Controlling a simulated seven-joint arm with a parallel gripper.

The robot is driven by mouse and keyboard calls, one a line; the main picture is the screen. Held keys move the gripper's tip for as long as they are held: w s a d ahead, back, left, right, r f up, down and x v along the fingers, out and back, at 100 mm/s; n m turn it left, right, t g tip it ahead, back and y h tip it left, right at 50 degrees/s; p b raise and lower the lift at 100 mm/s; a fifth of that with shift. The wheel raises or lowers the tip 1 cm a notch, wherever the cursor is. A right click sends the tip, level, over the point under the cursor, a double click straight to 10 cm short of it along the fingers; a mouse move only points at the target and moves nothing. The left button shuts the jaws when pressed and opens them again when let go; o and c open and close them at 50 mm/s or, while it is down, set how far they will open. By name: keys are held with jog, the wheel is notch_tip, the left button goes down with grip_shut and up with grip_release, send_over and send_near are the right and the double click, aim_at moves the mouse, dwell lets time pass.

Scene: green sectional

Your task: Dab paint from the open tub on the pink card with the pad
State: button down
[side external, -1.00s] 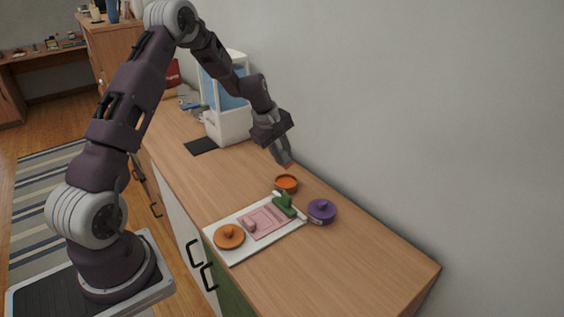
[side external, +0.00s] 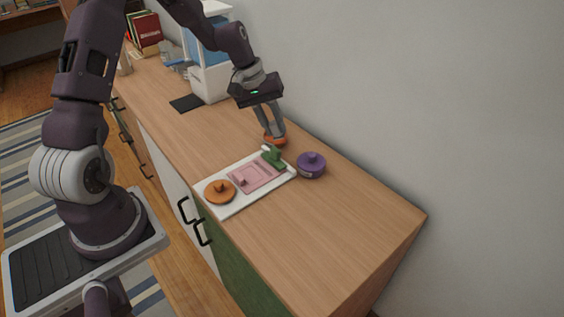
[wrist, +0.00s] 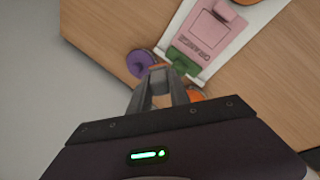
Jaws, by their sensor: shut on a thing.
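My gripper (side external: 274,136) points down at the open orange tub (side external: 275,143) on the counter, with its fingertips at the tub's mouth. It is shut on the pad, which is mostly hidden between the fingers and the tub. I cannot tell how deep the pad sits. In the wrist view only a sliver of the tub (wrist: 196,94) shows beside the right finger. The pink card (side external: 255,174) lies on a white tray (side external: 243,203); its lettering in the wrist view appears to read ORANGE. I see no clear paint mark on it.
An orange lid (side external: 220,191) lies at the tray's left end. A green piece (side external: 273,156) stands at its right end, close to the tub. A closed purple tub (side external: 311,164) stands right of the tray. The front right counter is clear; a wall runs behind.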

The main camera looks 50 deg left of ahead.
jog(key=s+d+r+m+g+h, duration=0.1)
jog(key=s+d+r+m+g, duration=0.15)
jog(key=s+d+m, duration=0.55)
jog(key=a+f+y, duration=0.2)
jog(key=a, duration=0.4)
jog(key=a+f+y, duration=0.1)
jog(key=a+f, duration=0.2)
jog(key=a, duration=0.4)
jog(key=shift+w+a+y, duration=0.2)
jog(key=shift+y, duration=0.2)
jog(key=shift+r, duration=0.1)
